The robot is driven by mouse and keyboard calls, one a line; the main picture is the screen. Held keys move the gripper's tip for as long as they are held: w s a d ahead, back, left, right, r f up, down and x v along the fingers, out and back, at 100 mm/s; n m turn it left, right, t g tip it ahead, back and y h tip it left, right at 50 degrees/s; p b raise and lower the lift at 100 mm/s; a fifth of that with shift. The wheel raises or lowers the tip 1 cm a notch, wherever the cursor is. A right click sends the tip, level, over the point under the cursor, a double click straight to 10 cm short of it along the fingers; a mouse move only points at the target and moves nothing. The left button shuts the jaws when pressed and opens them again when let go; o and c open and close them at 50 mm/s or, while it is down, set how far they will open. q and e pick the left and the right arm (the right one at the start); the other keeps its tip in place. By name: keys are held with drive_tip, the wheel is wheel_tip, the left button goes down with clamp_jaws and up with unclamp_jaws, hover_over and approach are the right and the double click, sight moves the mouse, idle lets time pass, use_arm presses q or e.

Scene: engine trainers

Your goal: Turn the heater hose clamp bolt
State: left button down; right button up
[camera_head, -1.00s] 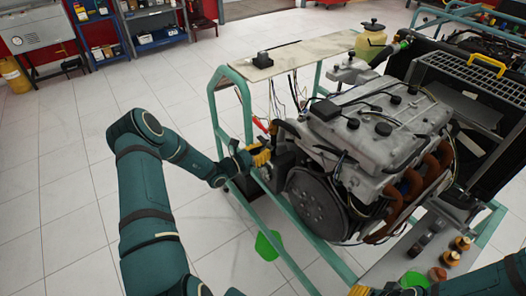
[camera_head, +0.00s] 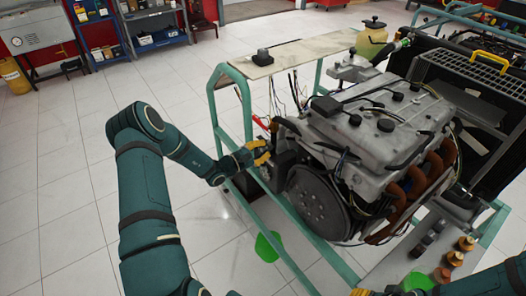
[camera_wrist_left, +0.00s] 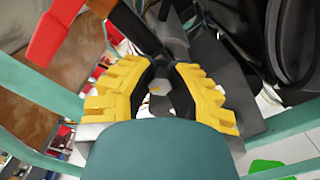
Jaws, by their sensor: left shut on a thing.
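My left gripper (camera_head: 264,156), with yellow ribbed fingers, is at the left side of the grey engine (camera_head: 375,135), beside the green frame. In the left wrist view, a pale hex bolt head (camera_wrist_left: 158,88) sits between the two yellow fingers, and the gripper (camera_wrist_left: 158,95) is shut on it. I take this as the heater hose clamp bolt. The clamp and hose around it are dark and hard to tell apart. My right arm shows at the bottom right of the head view; a little yellow at the bottom edge may be its gripper, mostly cut off.
The green frame (camera_head: 213,100) surrounds the engine, its bars close to my left gripper. Loose wires hang below the pale board (camera_head: 285,62). A red-handled thing (camera_wrist_left: 55,32) is near the fingers. Several small caps (camera_head: 466,243) stand on a light surface at lower right.

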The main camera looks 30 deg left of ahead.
use_arm(q)
drive_tip(key=m+b, duration=0.1)
drive_tip(key=m, duration=0.2)
drive_tip(key=shift+f+m+b, duration=0.1)
drive_tip(key=shift+m+b, duration=0.3)
drive_tip(key=m+b, duration=0.2)
drive_tip(key=m, duration=0.2)
drive_tip(key=shift+m+b, duration=0.3)
drive_tip(key=shift+m, duration=2.8)
drive_tip(key=c, duration=0.9)
unclamp_jaws()
drive_tip(key=v, duration=1.2)
